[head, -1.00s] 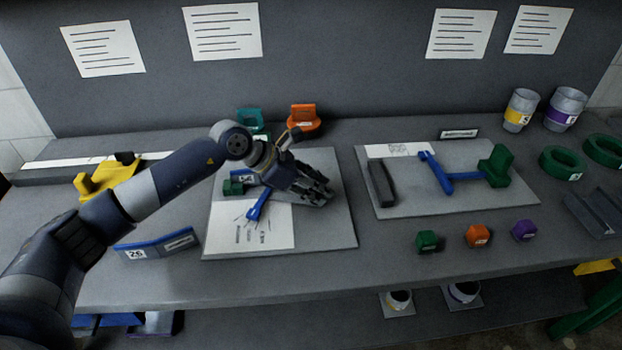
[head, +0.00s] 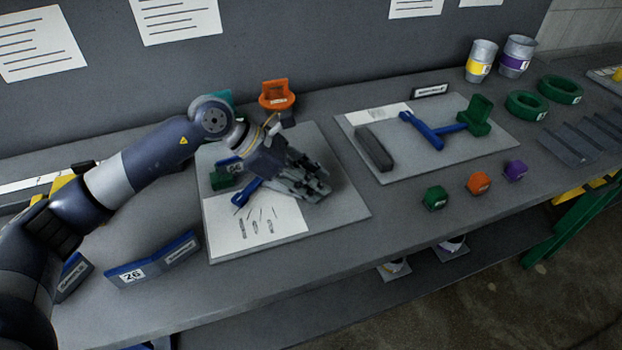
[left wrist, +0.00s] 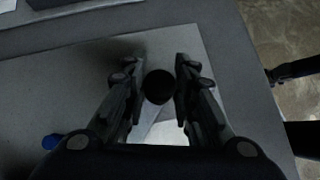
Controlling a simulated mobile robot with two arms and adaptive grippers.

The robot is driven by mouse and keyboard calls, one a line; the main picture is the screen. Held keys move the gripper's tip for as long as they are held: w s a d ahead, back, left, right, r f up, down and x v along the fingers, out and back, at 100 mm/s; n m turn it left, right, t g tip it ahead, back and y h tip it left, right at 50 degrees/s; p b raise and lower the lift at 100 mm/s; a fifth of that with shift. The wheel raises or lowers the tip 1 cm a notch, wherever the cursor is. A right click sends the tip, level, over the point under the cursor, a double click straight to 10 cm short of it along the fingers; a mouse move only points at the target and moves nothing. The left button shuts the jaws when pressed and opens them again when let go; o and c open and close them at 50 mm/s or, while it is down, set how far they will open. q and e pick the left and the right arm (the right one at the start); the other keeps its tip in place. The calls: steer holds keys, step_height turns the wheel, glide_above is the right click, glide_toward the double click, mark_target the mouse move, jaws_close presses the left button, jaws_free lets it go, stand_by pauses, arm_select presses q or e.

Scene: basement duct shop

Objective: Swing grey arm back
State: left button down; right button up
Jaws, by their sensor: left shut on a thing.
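My left gripper (head: 318,188) is over the right half of the left grey board (head: 345,207). In the left wrist view its fingers are closed on a dark round knob (left wrist: 158,87). What the knob belongs to is mostly hidden by the gripper, so I cannot make out a grey arm there. A blue part (head: 243,195) and a green block (head: 222,178) show on the same board, left of the gripper. The right board (head: 425,160) carries a dark grey bar (head: 374,148), a blue T-shaped part (head: 422,131) and a green block (head: 476,115). My right gripper is out of view.
A blue sign marked 26 (head: 153,262) stands left of the board near the front edge. An orange part (head: 276,96) is behind the gripper. Small green (head: 435,198), orange (head: 479,183) and purple (head: 516,170) blocks line the front right. Bare bench lies between the boards.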

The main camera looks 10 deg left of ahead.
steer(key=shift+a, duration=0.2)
arm_select(q)
steer(key=c, duration=1.5)
jaws_free()
steer(key=shift+o, duration=1)
steer(key=shift+a, duration=0.1)
steer(key=v, duration=1.1)
steer(key=shift+a+r, duration=0.3)
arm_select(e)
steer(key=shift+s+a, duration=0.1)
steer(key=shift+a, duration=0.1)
arm_select(q)
steer(key=shift+s, duration=0.1)
